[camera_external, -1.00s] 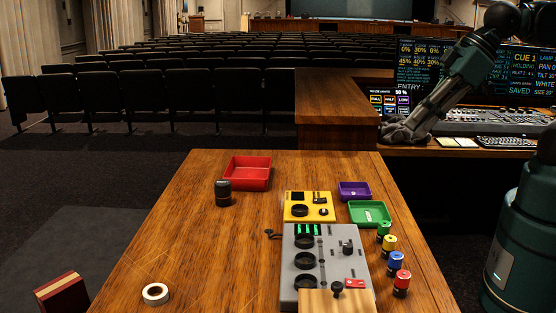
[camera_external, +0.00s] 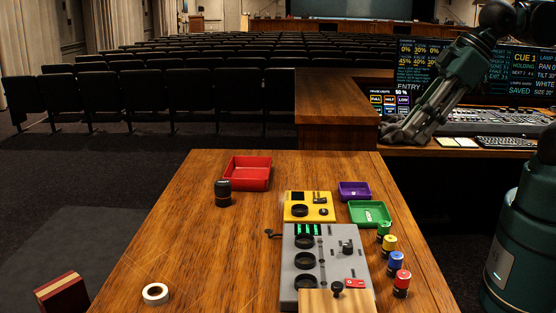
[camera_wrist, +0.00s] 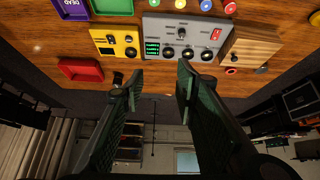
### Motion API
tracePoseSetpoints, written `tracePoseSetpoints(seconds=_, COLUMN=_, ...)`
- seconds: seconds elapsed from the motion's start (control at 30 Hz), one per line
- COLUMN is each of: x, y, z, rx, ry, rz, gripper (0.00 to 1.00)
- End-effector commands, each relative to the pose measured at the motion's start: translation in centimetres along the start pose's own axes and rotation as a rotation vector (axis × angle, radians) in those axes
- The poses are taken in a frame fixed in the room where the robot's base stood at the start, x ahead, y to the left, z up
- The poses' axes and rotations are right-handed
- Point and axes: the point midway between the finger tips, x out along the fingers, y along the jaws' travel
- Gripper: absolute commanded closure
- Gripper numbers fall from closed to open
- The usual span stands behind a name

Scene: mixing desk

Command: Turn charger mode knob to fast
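A grey panel (camera_external: 333,255) with three dark round wells, green lit displays, a black knob (camera_external: 347,246) and a red switch lies on the wooden table. A smaller yellow box (camera_external: 316,215) behind it has a dark screen, a round well and a small knob (camera_external: 323,211). I cannot read which is the charger or its mode marks. In the wrist view the grey panel (camera_wrist: 168,34) and its knob (camera_wrist: 181,31) show beyond my fingers, with the yellow box (camera_wrist: 115,43) to the left. My gripper (camera_wrist: 158,88) is open and empty, well away from both.
Red (camera_external: 247,172), purple (camera_external: 354,190) and green (camera_external: 370,213) trays stand at the back. Several coloured-top cylinders line the right edge. A black cylinder (camera_external: 223,194) and a tape roll (camera_external: 155,293) stand left. A wooden block (camera_external: 322,301) is at the front. The table's left middle is clear.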

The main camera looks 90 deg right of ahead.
Motion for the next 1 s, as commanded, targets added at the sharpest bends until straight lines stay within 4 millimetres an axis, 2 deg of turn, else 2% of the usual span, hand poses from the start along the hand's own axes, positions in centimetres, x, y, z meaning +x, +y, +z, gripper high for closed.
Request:
tracePoseSetpoints(seconds=0.47, x=3.5, y=-1.1, z=-2.1, rx=-0.186, ry=-0.111, rz=-0.023, gripper=0.7)
tracePoseSetpoints(seconds=1.0, x=8.8, y=-2.8, z=-3.6, rx=-0.414, ry=-0.24, rz=-0.07, gripper=0.7)
